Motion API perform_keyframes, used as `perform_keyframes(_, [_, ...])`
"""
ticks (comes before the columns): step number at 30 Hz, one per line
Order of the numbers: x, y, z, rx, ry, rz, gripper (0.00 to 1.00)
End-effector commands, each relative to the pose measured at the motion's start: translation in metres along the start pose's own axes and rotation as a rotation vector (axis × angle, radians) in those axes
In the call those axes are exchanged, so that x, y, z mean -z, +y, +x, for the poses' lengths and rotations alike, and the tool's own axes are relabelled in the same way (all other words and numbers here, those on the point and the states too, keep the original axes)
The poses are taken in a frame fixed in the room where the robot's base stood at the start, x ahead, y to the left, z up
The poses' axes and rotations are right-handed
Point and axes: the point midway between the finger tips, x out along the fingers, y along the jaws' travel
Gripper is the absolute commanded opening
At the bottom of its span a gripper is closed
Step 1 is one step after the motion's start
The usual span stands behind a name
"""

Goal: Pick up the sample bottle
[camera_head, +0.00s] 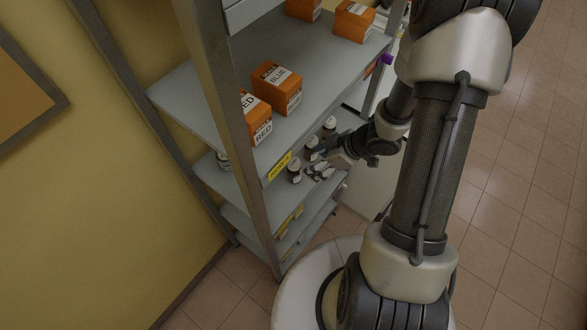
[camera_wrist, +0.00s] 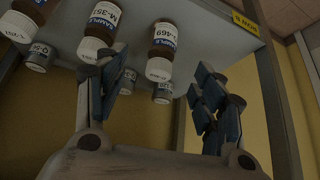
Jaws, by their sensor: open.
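Brown sample bottles with white caps and white-and-blue labels stand on a shelf below the orange boxes. Another bottle (camera_wrist: 20,22) is at the far left. In the head view bottles show at the shelf's front (camera_head: 294,171) and behind my gripper (camera_head: 311,147). My gripper (camera_head: 322,166) is open and empty at the shelf edge. In the wrist view its fingers (camera_wrist: 160,88) spread either side of the 469 bottle's column.
Smaller grey-capped containers (camera_wrist: 163,93) stand behind the bottles. A metal upright (camera_head: 228,110) stands at the rack's near corner. Tiled floor (camera_head: 510,190) is clear to the right.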

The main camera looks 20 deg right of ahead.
Motion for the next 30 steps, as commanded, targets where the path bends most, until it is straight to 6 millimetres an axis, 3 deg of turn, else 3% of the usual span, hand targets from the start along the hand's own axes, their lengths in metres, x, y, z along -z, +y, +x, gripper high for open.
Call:
perform_keyframes(1, [-0.003,-0.001,0.017,0.004,-0.001,-0.002,0.63])
perform_keyframes(3, [-0.003,-0.001,0.032,0.003,-0.001,-0.002,0.63])
perform_keyframes(9, [-0.002,0.0,0.068,0.001,-0.001,-0.003,0.63])
perform_keyframes(17, [-0.001,0.0,0.085,-0.002,-0.001,-0.002,0.63])
perform_keyframes(25, [-0.002,-0.005,0.124,-0.001,-0.002,-0.003,0.63])
perform_keyframes(30, [-0.002,-0.005,0.132,-0.003,-0.002,-0.001,0.63])
